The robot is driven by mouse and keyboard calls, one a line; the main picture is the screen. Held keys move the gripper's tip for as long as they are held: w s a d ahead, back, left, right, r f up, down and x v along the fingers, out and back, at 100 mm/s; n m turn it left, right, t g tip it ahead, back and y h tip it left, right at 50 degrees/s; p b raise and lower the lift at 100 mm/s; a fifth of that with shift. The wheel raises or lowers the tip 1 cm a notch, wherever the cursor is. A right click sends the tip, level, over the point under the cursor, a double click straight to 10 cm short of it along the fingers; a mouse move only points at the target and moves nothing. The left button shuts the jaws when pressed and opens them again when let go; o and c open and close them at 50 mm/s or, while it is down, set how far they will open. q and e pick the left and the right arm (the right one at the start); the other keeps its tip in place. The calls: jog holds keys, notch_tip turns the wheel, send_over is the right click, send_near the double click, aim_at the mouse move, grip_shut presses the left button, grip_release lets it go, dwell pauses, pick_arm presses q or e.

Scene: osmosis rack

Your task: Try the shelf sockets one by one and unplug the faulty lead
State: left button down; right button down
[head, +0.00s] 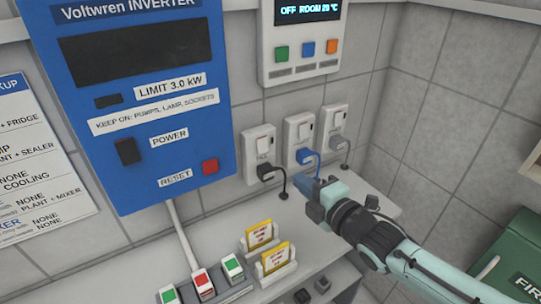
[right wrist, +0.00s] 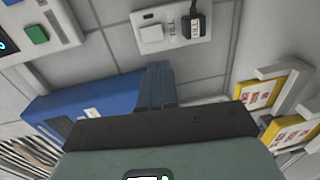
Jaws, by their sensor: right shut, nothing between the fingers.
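Three white wall sockets stand in a row in the head view. The left socket (head: 257,145) holds a black plug (head: 266,172), the middle socket (head: 298,132) a blue plug (head: 305,156), and the right socket (head: 334,122) a grey plug (head: 338,142). Each plug has a lead hanging down. My right gripper (head: 310,187) is shut and empty, in front of and below the sockets, apart from the plugs. In the right wrist view its closed fingers (right wrist: 157,85) point towards a socket (right wrist: 166,27) with a black plug (right wrist: 194,27). My left gripper is not in view.
A blue inverter (head: 150,90) with a dark display, black power switch (head: 128,151) and red reset button (head: 210,166) hangs at left. A control panel (head: 302,40) reads OFF. Yellow cards in holders (head: 275,258) and small switches (head: 202,281) occupy the shelf. A green box (head: 510,262) stands right.

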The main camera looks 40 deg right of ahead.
aim_at(264, 152)
jog(key=shift+w, duration=0.1)
jog(key=w, duration=0.4)
jog(key=w+d+f, duration=0.1)
jog(key=w, duration=0.8)
jog(key=shift+w+d+f, duration=0.3)
jog(key=shift+w+f, duration=0.05)
jog(key=shift+f, duration=0.05)
